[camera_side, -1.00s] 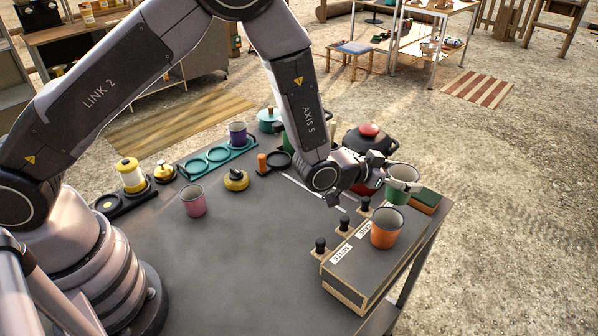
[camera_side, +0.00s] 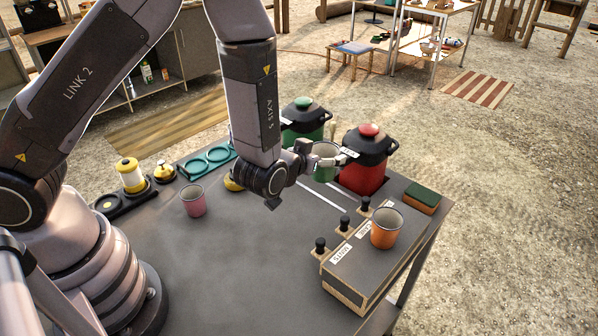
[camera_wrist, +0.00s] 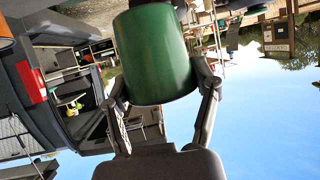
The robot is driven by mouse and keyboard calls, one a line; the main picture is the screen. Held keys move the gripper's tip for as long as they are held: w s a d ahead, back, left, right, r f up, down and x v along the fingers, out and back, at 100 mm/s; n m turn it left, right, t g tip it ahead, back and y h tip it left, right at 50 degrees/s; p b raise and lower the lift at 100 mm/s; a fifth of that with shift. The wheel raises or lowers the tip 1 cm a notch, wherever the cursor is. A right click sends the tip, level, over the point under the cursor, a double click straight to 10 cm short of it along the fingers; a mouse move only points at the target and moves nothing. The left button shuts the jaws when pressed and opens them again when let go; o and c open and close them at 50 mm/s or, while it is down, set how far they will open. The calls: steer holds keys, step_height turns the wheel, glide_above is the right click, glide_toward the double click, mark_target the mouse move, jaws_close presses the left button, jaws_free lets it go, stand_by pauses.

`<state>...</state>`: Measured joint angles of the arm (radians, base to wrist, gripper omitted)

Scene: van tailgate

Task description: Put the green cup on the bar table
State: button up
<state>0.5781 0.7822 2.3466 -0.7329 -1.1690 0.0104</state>
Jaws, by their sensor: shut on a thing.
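The green cup (camera_side: 326,165) is in my gripper (camera_side: 324,154), held upright above the dark worktop (camera_side: 250,270), in front of the green and red pots. In the wrist view the green cup (camera_wrist: 155,55) fills the space between the two fingers of my gripper (camera_wrist: 164,84), one finger on each side. The gripper is shut on it. I cannot tell which is the bar table.
A green-lidded pot (camera_side: 304,120) and a red pot (camera_side: 364,165) stand close behind the cup. An orange cup (camera_side: 385,230) sits on the labelled box (camera_side: 350,270). A pink cup (camera_side: 193,201) stands at left. The worktop's front middle is clear.

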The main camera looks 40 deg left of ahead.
steer(key=s+a+f+n+g+y, duration=0.8)
steer(key=a+n+y, duration=0.2)
steer(key=a+n, duration=0.15)
steer(key=f, duration=0.8)
steer(key=shift+s+a, duration=0.25)
steer(key=shift+f, duration=0.1)
steer(key=o, duration=1.2)
